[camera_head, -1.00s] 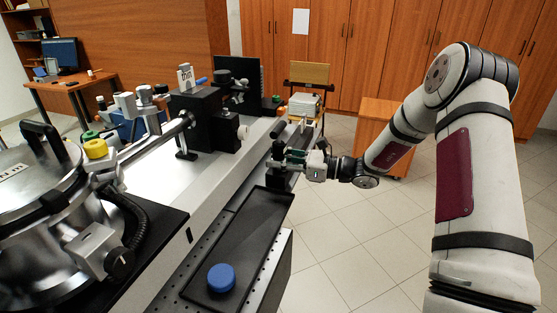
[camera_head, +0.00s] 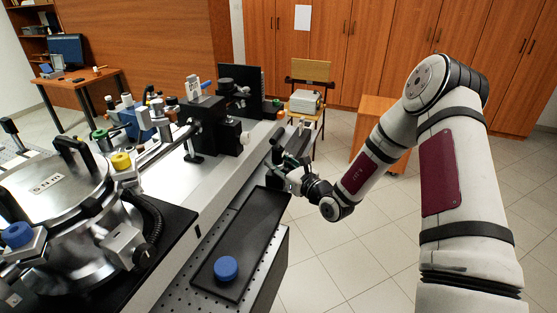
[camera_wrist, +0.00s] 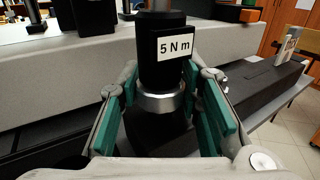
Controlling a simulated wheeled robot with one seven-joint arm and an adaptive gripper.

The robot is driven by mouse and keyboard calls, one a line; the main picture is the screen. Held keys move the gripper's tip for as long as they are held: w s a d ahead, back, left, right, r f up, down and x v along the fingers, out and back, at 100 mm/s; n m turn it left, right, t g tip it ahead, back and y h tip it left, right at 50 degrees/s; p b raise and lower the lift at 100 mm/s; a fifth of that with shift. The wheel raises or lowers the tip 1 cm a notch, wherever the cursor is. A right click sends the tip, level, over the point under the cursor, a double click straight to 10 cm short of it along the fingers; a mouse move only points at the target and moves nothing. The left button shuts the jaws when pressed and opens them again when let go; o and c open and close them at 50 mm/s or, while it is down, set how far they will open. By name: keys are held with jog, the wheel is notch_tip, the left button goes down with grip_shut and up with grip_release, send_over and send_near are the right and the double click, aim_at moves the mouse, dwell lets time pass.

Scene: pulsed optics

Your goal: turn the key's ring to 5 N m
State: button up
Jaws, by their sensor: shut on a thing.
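In the wrist view the key stands upright, with a black body bearing a white "5 N m" label (camera_wrist: 175,45) and a silver ring (camera_wrist: 160,104) below it. My gripper (camera_wrist: 162,98) has its green-padded fingers on either side of the ring and is shut on it. A black part continues under the ring, partly hidden between the fingers. In the head view my gripper (camera_head: 286,168) is at the right edge of the bench, beyond the black tray. The key is small and mostly hidden by the gripper there.
A long black tray (camera_head: 262,218) on the bench's near edge holds a blue round cap (camera_head: 226,268). A steel chamber (camera_head: 55,205) stands at the left. Optics mounts (camera_head: 205,125) stand along the bench. A chair with a pale box (camera_head: 307,101) is behind. Tiled floor is clear at right.

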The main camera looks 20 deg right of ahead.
jog(key=shift+m+h+p, duration=0.3)
jog(key=shift+m+h, duration=0.2)
jog(key=shift+h, duration=0.1)
jog(key=o, duration=1.2)
jog(key=v, duration=1.2)
jog(key=shift+f, duration=0.2)
